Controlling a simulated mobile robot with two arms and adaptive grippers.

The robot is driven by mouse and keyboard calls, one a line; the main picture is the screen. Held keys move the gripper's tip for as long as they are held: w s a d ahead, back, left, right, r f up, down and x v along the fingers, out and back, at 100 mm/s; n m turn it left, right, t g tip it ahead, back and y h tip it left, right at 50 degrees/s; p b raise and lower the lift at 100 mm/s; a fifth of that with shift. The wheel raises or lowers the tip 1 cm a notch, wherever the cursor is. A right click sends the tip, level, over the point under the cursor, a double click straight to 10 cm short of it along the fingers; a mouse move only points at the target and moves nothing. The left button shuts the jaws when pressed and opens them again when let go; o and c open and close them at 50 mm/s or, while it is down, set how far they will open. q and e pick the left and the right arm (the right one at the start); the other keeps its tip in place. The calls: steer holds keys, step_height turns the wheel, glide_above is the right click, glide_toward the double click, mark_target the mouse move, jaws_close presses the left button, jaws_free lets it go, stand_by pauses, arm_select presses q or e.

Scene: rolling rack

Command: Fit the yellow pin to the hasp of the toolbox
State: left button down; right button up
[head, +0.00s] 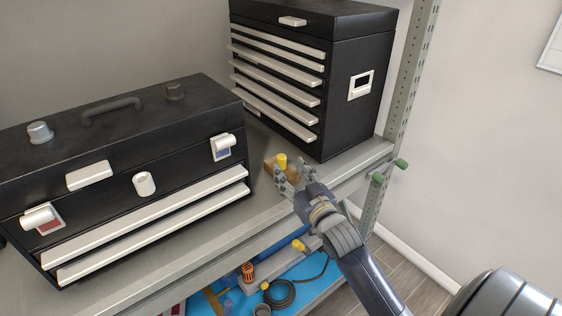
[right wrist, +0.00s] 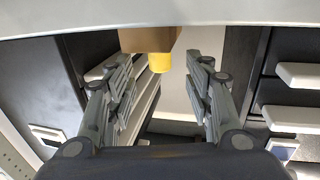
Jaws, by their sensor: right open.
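The yellow pin (head: 282,160) stands upright by a small brown block (head: 269,166) on the shelf, right of the black toolbox (head: 110,140). My right gripper (head: 293,171) is open at the pin. In the right wrist view the yellow pin (right wrist: 160,62) shows between the spread fingertips (right wrist: 161,66), with a gap on each side, below the brown block (right wrist: 148,39). The toolbox front has a white fitting at its centre (head: 144,184) and latches at left (head: 42,218) and right (head: 221,146). I cannot tell which is the hasp. My left gripper is out of view.
A taller black drawer chest (head: 350,90) stands behind the pin. A rack post (head: 408,90) with green knobs (head: 401,163) stands at right. A lower shelf (head: 318,285) holds a coiled cable (head: 279,295) and small tools. Bare shelf lies before the toolbox.

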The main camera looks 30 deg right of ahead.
mark_target(284, 163)
steer(key=w, duration=0.3)
steer(key=w+p, duration=0.1)
steer(key=shift+w+d+r, duration=0.1)
steer(key=shift+w+d, duration=0.1)
steer(key=shift+d, duration=0.1)
steer(key=shift+w, duration=0.25)
steer(key=c, duration=0.9)
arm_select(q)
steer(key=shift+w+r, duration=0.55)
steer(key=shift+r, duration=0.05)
arm_select(e)
jaws_close()
